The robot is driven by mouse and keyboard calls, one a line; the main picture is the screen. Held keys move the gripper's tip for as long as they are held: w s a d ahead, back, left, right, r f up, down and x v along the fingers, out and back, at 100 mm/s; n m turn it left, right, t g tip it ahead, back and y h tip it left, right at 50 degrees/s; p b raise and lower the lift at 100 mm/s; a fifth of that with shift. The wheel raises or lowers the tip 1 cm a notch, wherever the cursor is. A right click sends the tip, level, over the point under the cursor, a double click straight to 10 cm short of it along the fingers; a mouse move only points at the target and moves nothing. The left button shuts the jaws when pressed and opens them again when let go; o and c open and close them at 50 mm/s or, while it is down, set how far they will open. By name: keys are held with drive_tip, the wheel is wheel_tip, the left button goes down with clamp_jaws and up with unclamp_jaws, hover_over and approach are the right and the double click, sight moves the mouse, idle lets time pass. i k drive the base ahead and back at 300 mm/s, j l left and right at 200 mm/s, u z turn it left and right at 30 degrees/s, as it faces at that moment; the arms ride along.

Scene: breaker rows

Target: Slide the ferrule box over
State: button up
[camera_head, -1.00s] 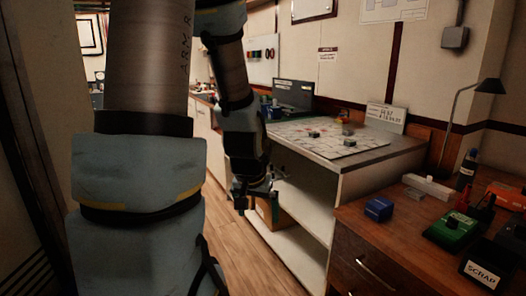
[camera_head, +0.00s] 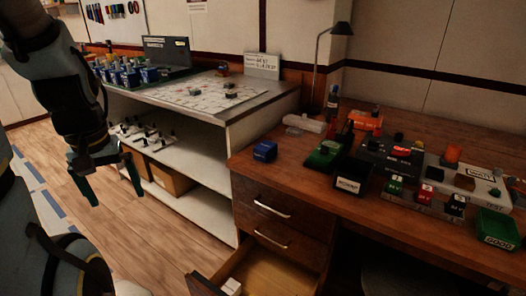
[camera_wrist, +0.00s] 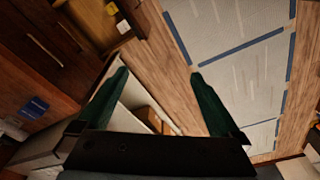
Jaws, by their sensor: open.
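A small blue box (camera_head: 265,151) sits near the left end of the wooden desk top; it may be the ferrule box, but I cannot read its label. It also shows in the wrist view (camera_wrist: 35,107) at the left edge. My gripper (camera_head: 112,188) hangs at the left in front of the white shelf unit, well away from the blue box. Its green fingers (camera_wrist: 160,78) are spread with nothing between them, above the floor.
The desk (camera_head: 243,163) also bears a green bin (camera_head: 325,154), a black scrap bin (camera_head: 354,174), breakers and a lamp (camera_head: 322,60). A low drawer (camera_head: 275,272) stands open with a small white item inside. A gridded board (camera_head: 200,95) lies on the white unit.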

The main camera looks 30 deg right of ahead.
sight(264, 152)
drive_tip(key=i+j, duration=0.35)
drive_tip(key=i, duration=0.25)
drive_tip(key=i+j+z, duration=0.15)
drive_tip(key=i+j, duration=0.25)
drive_tip(key=i, duration=0.2)
drive_tip(key=i+j, duration=0.4)
drive_tip(key=i, duration=0.15)
drive_tip(key=i+j+z, duration=0.1)
drive_tip(key=z, duration=1.2)
drive_tip(key=i+j, duration=0.05)
